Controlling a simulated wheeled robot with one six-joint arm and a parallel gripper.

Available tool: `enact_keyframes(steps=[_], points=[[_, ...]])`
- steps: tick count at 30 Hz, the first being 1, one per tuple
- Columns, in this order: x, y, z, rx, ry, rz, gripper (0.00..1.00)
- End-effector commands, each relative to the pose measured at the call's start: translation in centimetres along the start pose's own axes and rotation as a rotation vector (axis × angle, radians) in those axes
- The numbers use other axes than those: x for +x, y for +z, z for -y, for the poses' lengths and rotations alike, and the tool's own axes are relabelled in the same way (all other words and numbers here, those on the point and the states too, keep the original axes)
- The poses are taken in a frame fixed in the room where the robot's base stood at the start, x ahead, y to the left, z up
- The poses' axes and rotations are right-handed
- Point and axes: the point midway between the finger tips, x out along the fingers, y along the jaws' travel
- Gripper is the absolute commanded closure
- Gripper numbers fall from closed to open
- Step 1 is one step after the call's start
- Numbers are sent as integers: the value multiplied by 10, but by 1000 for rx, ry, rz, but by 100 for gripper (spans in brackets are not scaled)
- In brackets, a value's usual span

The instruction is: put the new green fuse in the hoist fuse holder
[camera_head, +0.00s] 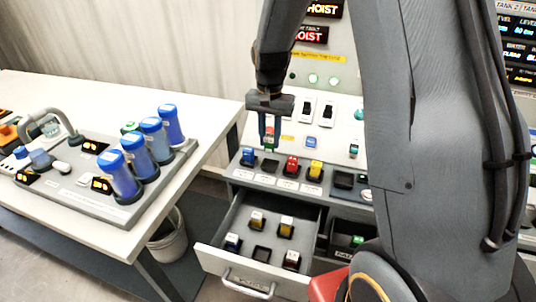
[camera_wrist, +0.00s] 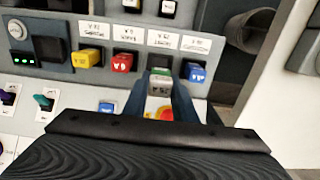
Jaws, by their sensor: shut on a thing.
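My gripper (camera_head: 269,142) points down over the fuse row on the panel ledge. It is shut on a green fuse (camera_wrist: 160,78), which shows between the two fingers in the wrist view. The fuse is at the holder position between the blue fuse (camera_head: 248,157) and the red fuse (camera_head: 291,166). The blue fuse (camera_wrist: 196,72) and red fuse (camera_wrist: 122,62) stand on either side in the wrist view.
A yellow fuse (camera_head: 315,170) and a dark, empty-looking holder (camera_head: 343,180) continue the row. Below, an open drawer (camera_head: 212,259) holds several fuses. Another green fuse (camera_head: 357,241) lies in a dark bin to its right. A white table (camera_head: 215,110) with blue cylinders stands left.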

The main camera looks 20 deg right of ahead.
Motion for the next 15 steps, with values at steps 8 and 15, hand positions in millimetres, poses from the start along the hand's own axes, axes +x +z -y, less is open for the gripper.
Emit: enact_keyframes(steps=[8,15], points=[[29,0,0,0,0,0,98],[57,1,0,-1,2,2,98]])
